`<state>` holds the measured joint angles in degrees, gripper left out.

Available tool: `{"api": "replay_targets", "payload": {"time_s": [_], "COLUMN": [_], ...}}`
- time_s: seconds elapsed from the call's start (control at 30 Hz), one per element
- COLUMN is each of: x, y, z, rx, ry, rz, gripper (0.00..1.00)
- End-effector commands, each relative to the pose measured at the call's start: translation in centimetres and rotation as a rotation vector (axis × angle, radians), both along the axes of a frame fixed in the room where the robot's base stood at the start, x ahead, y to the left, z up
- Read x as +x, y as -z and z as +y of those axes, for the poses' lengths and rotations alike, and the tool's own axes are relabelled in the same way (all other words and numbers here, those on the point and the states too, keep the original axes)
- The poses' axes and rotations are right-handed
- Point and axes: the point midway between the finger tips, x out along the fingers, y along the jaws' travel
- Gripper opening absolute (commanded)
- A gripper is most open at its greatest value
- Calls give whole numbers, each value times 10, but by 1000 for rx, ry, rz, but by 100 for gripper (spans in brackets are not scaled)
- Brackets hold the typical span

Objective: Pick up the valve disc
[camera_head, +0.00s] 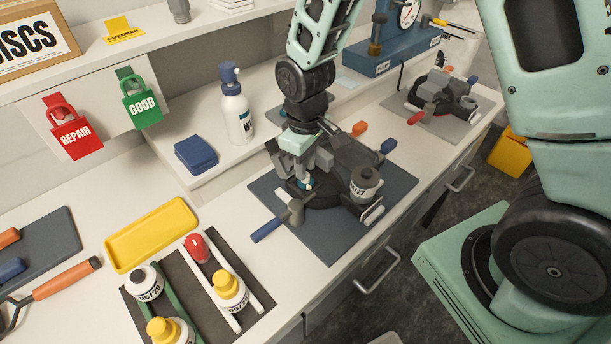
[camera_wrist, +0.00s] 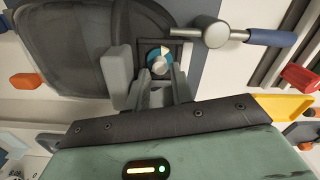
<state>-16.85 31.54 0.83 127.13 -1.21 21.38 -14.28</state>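A small round blue-and-white piece, apparently the valve disc (camera_wrist: 160,58), shows between my fingertips in the wrist view. A pale grey knob stands at its near edge. In the head view it is a small blue-and-white spot (camera_head: 308,184) at the black fixture (camera_head: 322,192) on the dark mat. My gripper (camera_head: 300,172) points down at the fixture. In the wrist view my gripper (camera_wrist: 160,76) has one finger on each side of the disc. Whether the fingers touch it is not clear. The fingers partly hide the fixture around it.
A blue-handled lever (camera_head: 272,227) sticks out left of the fixture; a grey labelled pot (camera_head: 365,184) stands at its right. A yellow tray (camera_head: 150,235), a bottle rack (camera_head: 196,293) and a white pump bottle (camera_head: 236,112) stand to the left. A second fixture (camera_head: 440,96) lies beyond, right.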

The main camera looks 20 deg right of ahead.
Motion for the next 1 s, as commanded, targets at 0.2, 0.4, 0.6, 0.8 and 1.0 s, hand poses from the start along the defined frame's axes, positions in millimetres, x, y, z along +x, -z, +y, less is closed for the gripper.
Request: {"api": "replay_targets", "payload": {"time_s": [0.2, 0.4, 0.6, 0.8, 1.0], "x": [0, 0, 0, 0, 0], "y": [18, 20, 19, 19, 16], "z": [0, 0, 0, 0, 0], "rx": [0, 0, 0, 0, 0], "ry": [0, 0, 0, 0, 0], "rz": [0, -2, -1, -1, -1], "gripper": [23, 23, 0, 0, 0]}}
